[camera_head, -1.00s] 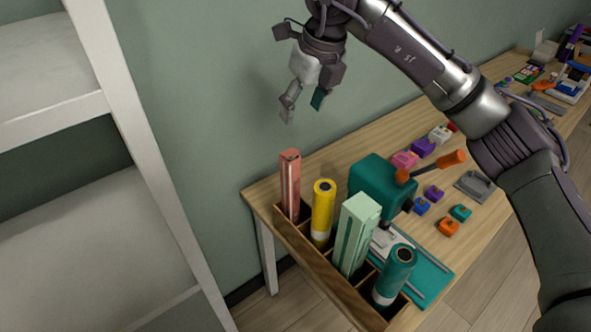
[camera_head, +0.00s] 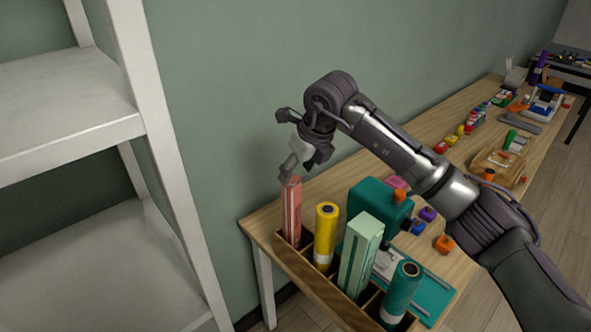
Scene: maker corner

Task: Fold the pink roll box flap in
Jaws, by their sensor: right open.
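The pink roll box (camera_head: 291,212) stands upright in the far left compartment of a wooden holder (camera_head: 317,282) at the table's left end. Its flap is too small to make out at its top. My right gripper (camera_head: 287,173) is open, fingers pointing down, right at the top of the pink box. I cannot tell whether a fingertip touches it. My left gripper is not in view.
In the holder also stand a yellow roll (camera_head: 325,232), a mint green box (camera_head: 358,258) and a teal roll (camera_head: 400,290). A teal machine (camera_head: 372,200) stands behind them. A white shelf (camera_head: 165,150) is at the left. Many small items lie farther along the table.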

